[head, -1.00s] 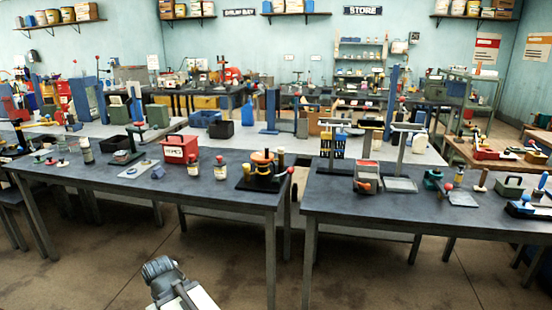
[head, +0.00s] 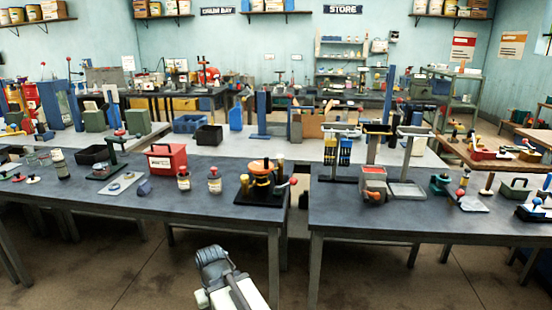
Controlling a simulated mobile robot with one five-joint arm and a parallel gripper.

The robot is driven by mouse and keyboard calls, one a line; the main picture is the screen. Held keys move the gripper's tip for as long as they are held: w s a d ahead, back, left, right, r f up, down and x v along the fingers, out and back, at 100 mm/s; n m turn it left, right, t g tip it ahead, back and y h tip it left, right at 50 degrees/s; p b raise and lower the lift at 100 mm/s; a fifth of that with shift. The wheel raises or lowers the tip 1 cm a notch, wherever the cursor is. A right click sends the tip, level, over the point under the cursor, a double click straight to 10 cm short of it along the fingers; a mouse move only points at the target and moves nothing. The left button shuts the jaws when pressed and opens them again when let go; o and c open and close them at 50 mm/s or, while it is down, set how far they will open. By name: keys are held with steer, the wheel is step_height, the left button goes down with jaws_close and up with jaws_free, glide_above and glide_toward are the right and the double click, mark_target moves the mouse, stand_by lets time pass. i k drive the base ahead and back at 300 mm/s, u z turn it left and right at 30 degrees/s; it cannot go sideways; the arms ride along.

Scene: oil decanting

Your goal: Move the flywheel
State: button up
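I cannot name the flywheel for certain. The likeliest match is an orange disc (head: 262,166) lying flat on top of a device with a black base (head: 262,199) and a red-knobbed crank, near the right end of the left dark bench. My arm's dark grey end, which I take for my gripper (head: 212,262), shows at the bottom middle, in front of and below the bench, well apart from the device. Its fingers cannot be made out.
The left bench (head: 215,208) also holds a red box (head: 166,162), two small jars and a black tray (head: 93,154). The right bench (head: 430,217) carries stands and tools. A narrow gap separates the benches. The floor (head: 110,265) in front is clear.

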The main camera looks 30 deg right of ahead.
mark_target(264, 167)
steer(key=z, duration=0.2)
steer(key=i, duration=1.2)
steer(key=u, duration=0.75)
